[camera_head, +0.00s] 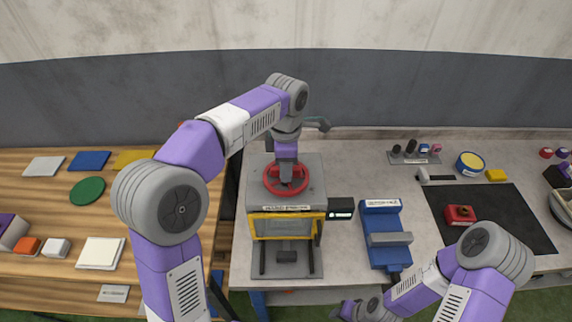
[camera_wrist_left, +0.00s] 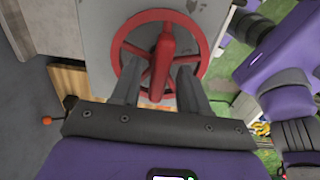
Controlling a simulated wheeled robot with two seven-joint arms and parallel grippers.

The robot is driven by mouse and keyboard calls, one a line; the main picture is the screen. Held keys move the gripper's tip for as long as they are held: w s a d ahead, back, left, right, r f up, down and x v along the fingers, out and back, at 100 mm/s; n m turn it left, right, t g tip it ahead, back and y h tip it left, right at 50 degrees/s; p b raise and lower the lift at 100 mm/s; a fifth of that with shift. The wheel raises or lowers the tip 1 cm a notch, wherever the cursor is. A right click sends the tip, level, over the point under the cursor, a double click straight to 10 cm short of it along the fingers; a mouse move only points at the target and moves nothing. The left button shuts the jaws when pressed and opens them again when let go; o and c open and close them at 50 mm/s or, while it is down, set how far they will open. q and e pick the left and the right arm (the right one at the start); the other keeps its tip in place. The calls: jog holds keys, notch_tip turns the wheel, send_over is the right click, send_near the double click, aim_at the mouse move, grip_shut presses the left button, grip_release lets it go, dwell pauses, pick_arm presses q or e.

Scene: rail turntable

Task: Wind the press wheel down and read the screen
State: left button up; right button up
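The red press wheel (camera_head: 286,180) lies flat on top of the grey press (camera_head: 313,175), which has a yellow-framed front. My left gripper (camera_head: 286,164) points down over the wheel. In the left wrist view the wheel (camera_wrist_left: 203,42) shows with a red upright handle (camera_wrist_left: 163,55). The left gripper's fingers (camera_wrist_left: 158,78) stand apart on either side of the handle, with gaps visible. The small black screen (camera_head: 341,209) is at the press's right side; its text is too small to read. My right gripper (camera_head: 350,309) is low at the bottom edge, its fingers unclear.
A blue vise-like fixture (camera_head: 381,222) stands right of the press. A black mat (camera_head: 500,215) with a red block (camera_head: 460,214) lies further right. A wooden table (camera_head: 60,190) with several coloured plates is at left. A grey wall closes the back.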

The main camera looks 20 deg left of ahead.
pick_arm(q)
grip_shut()
